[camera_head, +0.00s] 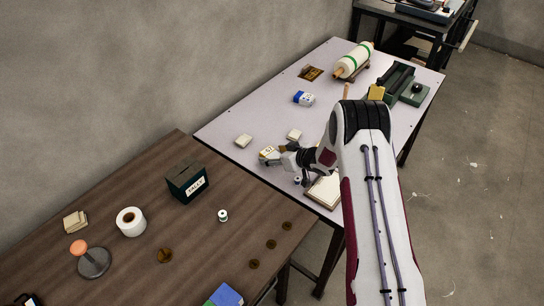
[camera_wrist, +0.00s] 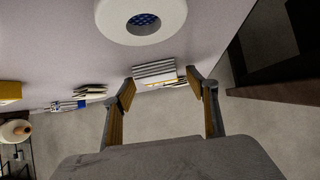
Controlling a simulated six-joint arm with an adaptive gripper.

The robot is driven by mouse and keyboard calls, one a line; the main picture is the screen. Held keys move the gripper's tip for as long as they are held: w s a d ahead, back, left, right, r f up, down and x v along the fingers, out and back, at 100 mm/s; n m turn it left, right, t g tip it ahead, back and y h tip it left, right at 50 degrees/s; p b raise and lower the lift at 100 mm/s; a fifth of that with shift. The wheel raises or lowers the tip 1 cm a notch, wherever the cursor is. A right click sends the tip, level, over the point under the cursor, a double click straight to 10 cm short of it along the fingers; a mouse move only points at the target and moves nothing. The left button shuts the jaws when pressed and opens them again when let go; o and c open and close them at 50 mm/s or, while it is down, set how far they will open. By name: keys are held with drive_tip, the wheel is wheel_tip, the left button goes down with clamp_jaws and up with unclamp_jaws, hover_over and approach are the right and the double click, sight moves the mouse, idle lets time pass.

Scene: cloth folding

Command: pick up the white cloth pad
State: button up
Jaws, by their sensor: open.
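My gripper (camera_head: 273,155) is low over the near left part of the light table, with its jaws open. In the wrist view my gripper's (camera_wrist: 161,84) two fingers stand well apart. A small white layered pad (camera_wrist: 155,72) lies beyond and between the fingertips there, apart from them as far as I can see. In the head view a pale pad (camera_head: 267,152) is at the fingertips, partly hidden by them. Two other small pale pads, a left one (camera_head: 243,140) and a right one (camera_head: 294,134), lie close by. I cannot tell for certain which is the white cloth pad.
A white ring-shaped thing (camera_wrist: 140,18) is near the top of the wrist view. An open notepad (camera_head: 323,191) lies close to my arm. A brown table (camera_head: 130,185) adjoins.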

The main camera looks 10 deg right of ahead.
sight(274, 156)
idle(0.4)
drive_tip(key=c, duration=1.1)
drive_tip(key=shift+c, duration=0.2)
drive_tip(key=shift+r, duration=0.1)
wheel_tip(274, 156, up, 10)
idle(0.4)
